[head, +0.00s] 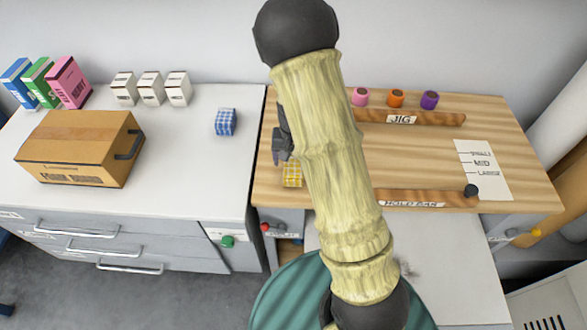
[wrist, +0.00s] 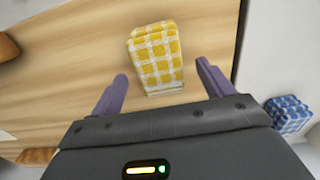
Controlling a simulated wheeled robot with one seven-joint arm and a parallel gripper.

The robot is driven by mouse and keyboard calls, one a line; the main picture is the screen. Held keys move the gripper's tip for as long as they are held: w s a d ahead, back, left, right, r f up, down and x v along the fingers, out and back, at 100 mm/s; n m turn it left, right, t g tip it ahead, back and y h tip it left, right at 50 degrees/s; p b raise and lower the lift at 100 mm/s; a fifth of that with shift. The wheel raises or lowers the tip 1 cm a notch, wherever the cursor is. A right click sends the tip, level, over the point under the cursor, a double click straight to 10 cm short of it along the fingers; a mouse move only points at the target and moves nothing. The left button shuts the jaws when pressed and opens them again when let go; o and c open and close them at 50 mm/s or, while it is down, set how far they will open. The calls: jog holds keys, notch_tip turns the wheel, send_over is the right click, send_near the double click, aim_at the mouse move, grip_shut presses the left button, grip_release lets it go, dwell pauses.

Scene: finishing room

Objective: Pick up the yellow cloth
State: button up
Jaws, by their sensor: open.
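The yellow cloth (head: 292,174) is a yellow-and-white checked folded block on the wooden bench top, near its front left. In the head view my arm hides part of it. In the wrist view the yellow cloth (wrist: 156,58) lies just ahead of my gripper (wrist: 160,84), roughly between the lines of its two purple fingers. The fingers are apart with nothing held between them. In the head view my gripper (head: 279,150) is at the left of my arm, close above the cloth; its fingertips are hard to make out.
A blue checked cloth (head: 226,122) lies on the white counter (head: 190,200), left of the bench (head: 430,160). A cardboard box (head: 75,145) stands further left. The hold bar (head: 425,198) and jig bar (head: 425,118), with several coloured cups behind, lie right of my arm.

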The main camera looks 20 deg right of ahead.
aim_at(294, 168)
jog(key=shift+s+f, duration=0.15)
jog(key=shift+f, duration=2)
jog(key=shift+a, duration=0.1)
jog(key=c, duration=1.2)
jog(key=shift+o, duration=0.2)
jog(key=shift+r, duration=0.15)
notch_tip(294, 168, up, 10)
jog(key=shift+f, duration=0.1)
